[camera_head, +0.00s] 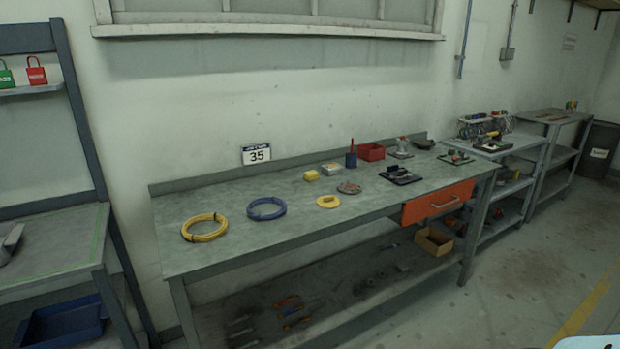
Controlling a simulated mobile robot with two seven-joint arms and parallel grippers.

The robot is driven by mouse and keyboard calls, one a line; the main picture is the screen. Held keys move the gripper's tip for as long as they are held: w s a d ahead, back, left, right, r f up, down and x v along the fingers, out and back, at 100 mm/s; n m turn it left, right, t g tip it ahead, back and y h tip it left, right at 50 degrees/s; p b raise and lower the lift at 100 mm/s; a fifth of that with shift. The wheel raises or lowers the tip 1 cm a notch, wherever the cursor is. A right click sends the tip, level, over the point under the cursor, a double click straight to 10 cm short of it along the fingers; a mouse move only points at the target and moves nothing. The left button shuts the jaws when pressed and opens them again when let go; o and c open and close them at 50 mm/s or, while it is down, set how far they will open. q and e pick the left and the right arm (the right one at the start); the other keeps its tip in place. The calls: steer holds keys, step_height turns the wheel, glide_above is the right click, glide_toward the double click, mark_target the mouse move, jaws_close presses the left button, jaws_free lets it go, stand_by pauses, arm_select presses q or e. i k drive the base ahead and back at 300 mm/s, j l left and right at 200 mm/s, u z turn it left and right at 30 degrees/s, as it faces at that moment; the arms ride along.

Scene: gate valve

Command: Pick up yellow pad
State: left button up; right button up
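A small yellow block (311,175), which looks like a pad or sponge, lies on the grey workbench (232,240) near its back edge. A flat yellow round piece (328,201) with a small mark in its middle lies closer to the front edge. I cannot tell for sure which of the two is the yellow pad. Neither of my grippers is in view, and nothing touches either yellow piece.
A yellow coil (205,228) and a blue coil (266,209) lie left on the bench. A grey disc (349,188), white box (331,169), blue cup (351,159) and red bin (371,152) are nearby. An orange drawer (437,203) hangs under the front. Floor ahead is clear.

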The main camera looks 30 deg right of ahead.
mark_target(311, 176)
steer(key=i+l, duration=0.15)
steer(key=l, duration=0.2)
steer(key=i+l, duration=0.1)
steer(key=l, duration=0.3)
steer(key=i+l, duration=0.15)
steer(key=l, duration=0.2)
steer(key=i+l, duration=0.15)
steer(key=l, duration=0.2)
steer(key=i+l, duration=0.1)
steer(key=l, duration=0.25)
steer(key=i+l+u, duration=0.1)
steer(key=l, duration=0.3)
steer(key=i+l, duration=0.15)
steer(key=l, duration=0.2)
